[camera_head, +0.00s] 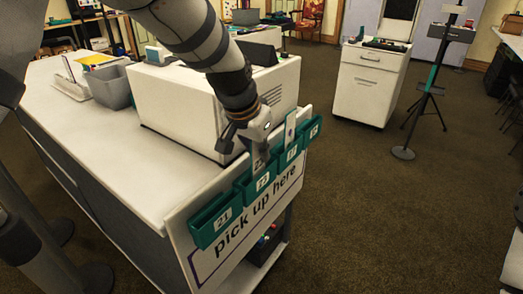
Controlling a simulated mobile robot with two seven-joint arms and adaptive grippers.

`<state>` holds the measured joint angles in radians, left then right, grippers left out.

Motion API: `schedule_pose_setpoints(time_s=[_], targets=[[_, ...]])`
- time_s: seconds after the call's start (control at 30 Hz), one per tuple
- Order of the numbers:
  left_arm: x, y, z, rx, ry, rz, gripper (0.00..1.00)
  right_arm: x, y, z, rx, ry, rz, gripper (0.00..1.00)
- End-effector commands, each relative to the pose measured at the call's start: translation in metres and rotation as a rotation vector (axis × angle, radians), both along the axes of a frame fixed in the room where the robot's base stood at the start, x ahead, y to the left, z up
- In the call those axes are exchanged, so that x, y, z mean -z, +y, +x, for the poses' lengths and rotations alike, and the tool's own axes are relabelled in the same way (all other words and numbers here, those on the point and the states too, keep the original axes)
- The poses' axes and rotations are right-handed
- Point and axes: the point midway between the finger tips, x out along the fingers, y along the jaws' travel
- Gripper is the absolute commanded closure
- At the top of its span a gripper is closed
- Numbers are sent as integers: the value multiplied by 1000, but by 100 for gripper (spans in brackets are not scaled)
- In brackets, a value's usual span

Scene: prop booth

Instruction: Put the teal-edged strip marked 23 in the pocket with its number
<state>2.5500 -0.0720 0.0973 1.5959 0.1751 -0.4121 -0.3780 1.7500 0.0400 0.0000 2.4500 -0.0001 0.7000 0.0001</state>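A row of teal pockets (240,199) runs along the top of a white sign board on the counter's end. The nearest pocket label looks like 21; the farther numbers are too small to read surely. A pale upright strip (290,125) with a dark mark stands at the third pocket; its number is not legible. My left gripper (259,158) points down just above the second pocket. A small greyish piece shows at its fingertips, but I cannot tell whether it is a strip or part of the fingers. My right gripper is not in view.
A large white box-shaped machine (180,105) stands on the counter (90,135) close behind my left gripper. A grey bin (109,87) is farther left. Beyond the pockets is open carpet, with a white drawer cabinet (368,88) and a stand (427,92).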

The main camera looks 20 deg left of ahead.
Motion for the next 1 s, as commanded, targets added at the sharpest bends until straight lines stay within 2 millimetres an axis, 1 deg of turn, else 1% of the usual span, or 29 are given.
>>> schedule_pose_setpoints(time_s=[0.07,0.1,0.17,0.2,0.47,0.53,0.57,0.67,0.8,0.9,1.0], targets=[[0,0,0,0,0,0,100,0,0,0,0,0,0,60],[0,0,0,0,0,0,89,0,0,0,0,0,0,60],[0,0,0,0,0,0,75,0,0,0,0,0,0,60],[0,0,0,0,0,0,72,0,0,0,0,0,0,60],[-1,0,0,0,0,0,72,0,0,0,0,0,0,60],[-6,1,-1,0,-2,0,72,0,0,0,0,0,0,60],[-10,1,-3,0,-3,0,72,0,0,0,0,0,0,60],[-32,4,-12,-1,-6,0,72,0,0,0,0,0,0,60],[-69,9,-27,-1,-6,0,72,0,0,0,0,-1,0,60],[-89,12,-36,0,-5,-1,72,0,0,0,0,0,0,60],[-102,14,-42,-1,-2,-1,72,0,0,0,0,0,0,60]])
